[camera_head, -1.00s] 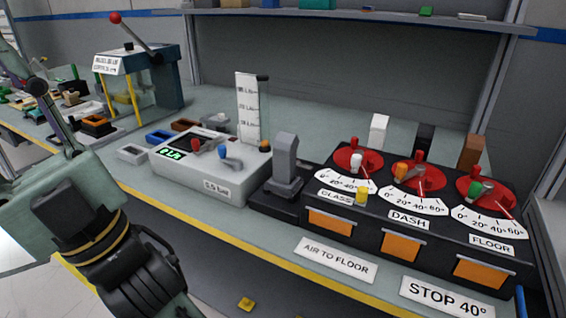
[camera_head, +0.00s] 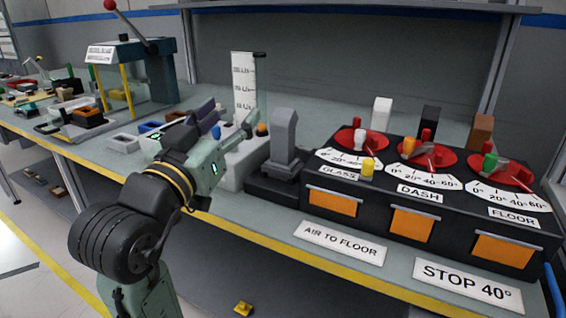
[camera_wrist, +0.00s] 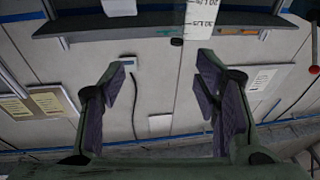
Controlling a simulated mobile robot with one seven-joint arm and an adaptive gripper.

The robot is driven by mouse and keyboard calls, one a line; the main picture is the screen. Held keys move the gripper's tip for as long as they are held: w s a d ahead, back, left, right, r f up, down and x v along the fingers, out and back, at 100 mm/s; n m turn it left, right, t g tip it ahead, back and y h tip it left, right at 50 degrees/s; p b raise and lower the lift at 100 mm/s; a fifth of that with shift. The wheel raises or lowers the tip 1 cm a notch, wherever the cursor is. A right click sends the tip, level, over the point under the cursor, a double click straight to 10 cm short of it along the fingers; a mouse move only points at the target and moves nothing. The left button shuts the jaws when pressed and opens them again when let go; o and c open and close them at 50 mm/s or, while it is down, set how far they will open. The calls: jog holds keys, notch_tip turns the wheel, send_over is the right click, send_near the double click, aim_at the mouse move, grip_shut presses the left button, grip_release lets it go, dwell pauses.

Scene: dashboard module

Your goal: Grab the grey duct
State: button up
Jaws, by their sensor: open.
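The grey duct (camera_head: 284,136) stands upright on a black base at the left end of the black dashboard module, in the head view. My gripper (camera_head: 207,116) is to the left of the duct and apart from it, over the white flow unit. In the wrist view my gripper (camera_wrist: 163,72) is open, with its two purple-padded fingers wide apart and nothing between them. I cannot make out the duct in the wrist view.
The module (camera_head: 385,240) carries red dials, coloured knobs and orange flaps. A measuring tube with a white scale (camera_head: 243,85) stands behind my gripper. The label AIR TO FLOOR (camera_head: 341,242) lies at the front edge. A blue lever press (camera_head: 158,75) stands further left.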

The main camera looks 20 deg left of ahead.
aim_at(279, 129)
jog(key=w+d+f+g+h, duration=0.1)
jog(key=w+d+f+m, duration=0.1)
jog(key=w+f, duration=0.1)
jog(key=w+d+f+g+h, duration=0.1)
jog(key=w+d+f, duration=0.1)
jog(key=shift+w+m+g+h, duration=0.15)
jog(key=shift+m+g+h, duration=0.15)
jog(key=shift+m, duration=0.1)
jog(key=shift+w+d+r+p, duration=0.1)
jog(key=shift+w+d+p, duration=0.2)
jog(key=shift+w, duration=0.7)
jog(key=shift+w+d+f+p, duration=0.1)
jog(key=shift+w+p, duration=0.25)
jog(key=shift+w, duration=0.6)
jog(key=shift+w+d+r+p, duration=0.15)
jog(key=shift+w+p, duration=0.2)
jog(key=shift+w, duration=0.65)
jog(key=shift+c, duration=0.2)
jog(key=c, duration=1.2)
